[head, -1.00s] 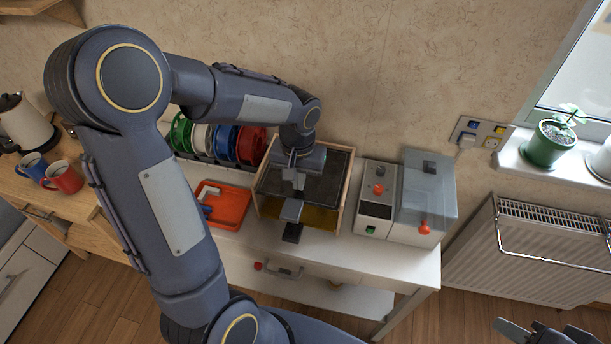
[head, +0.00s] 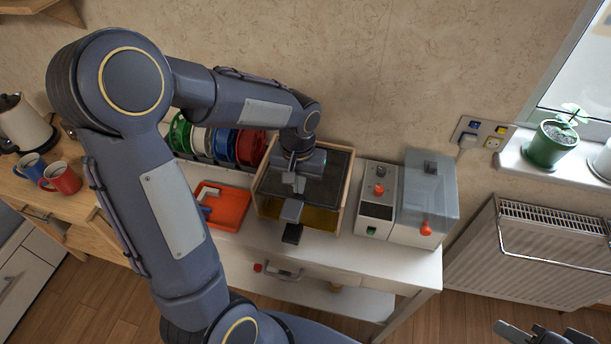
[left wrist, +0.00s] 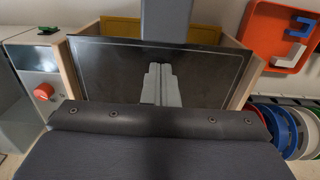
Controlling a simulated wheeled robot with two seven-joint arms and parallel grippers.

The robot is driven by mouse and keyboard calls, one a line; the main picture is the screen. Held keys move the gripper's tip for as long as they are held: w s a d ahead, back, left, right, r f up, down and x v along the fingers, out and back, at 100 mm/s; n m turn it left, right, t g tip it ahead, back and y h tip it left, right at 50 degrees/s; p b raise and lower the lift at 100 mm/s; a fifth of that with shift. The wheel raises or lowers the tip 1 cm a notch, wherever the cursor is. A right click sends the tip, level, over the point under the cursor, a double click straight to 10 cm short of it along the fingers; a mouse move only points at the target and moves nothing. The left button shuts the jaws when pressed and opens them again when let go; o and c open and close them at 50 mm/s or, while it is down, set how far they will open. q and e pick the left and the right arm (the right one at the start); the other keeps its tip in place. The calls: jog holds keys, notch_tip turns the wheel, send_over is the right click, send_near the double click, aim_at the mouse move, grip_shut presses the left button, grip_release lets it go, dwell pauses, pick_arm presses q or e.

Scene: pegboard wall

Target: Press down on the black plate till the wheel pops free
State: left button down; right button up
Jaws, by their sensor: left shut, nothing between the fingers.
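The black plate (head: 330,178) lies in an open wooden-sided box on the white bench; it also shows in the left wrist view (left wrist: 105,75). My left gripper (head: 297,185) is over the plate with its fingers shut and empty; they also show in the left wrist view (left wrist: 160,85). Whether the fingertips touch the plate I cannot tell. A grey block on an upright (head: 291,210) stands at the box's front; the upright shows in the left wrist view (left wrist: 166,22). I cannot make out a wheel on the plate. My right gripper (head: 535,334) is partly cut off at the bottom right.
An orange tray (head: 233,212) with grey and blue pieces lies left of the box. Coloured spools (head: 224,143) stand behind it. My left arm covers the bench's left part.

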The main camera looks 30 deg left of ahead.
pick_arm(q)
notch_tip(320, 180, up, 7)
jog(key=p, duration=0.5)
dwell(0.5)
jog(key=shift+s+r, duration=0.1)
dwell(0.3)
jog(key=s+d+r+t+h, duration=0.2)
jog(key=s+r, duration=0.2)
jog(key=s, duration=0.4)
jog(key=s+d+r+m+t+h, duration=0.1)
jog(key=s+d+r+t, duration=0.1)
jog(key=s, duration=0.6)
notch_tip(320, 180, up, 2)
jog(key=shift+s+t+h, duration=0.4)
jog(key=shift+t, duration=0.4)
